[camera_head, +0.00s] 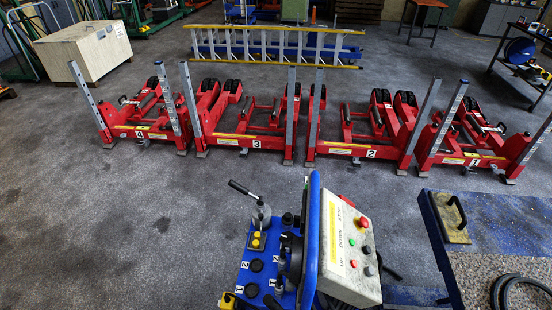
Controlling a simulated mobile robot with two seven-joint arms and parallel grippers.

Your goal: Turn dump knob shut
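The blue trolley jack unit (246,276) stands at the bottom centre. On its top are a grey pump fitting with a black-tipped lever (241,188), a small yellow block with a knob (257,240) and round black knobs (257,265) beside numbered labels. I cannot tell which of these is the dump knob, or whether it is open or shut. A pale control box (346,253) with a red stop button and several smaller buttons is fixed to the unit's right side. Neither of my grippers is in view.
Red lifting stands numbered 4 (147,132), 3 (240,141), 2 (360,151) and 1 (463,160) form a row behind. A blue-edged bench (440,255) with a coiled black hose (520,289) is at right. The floor left of the unit is clear.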

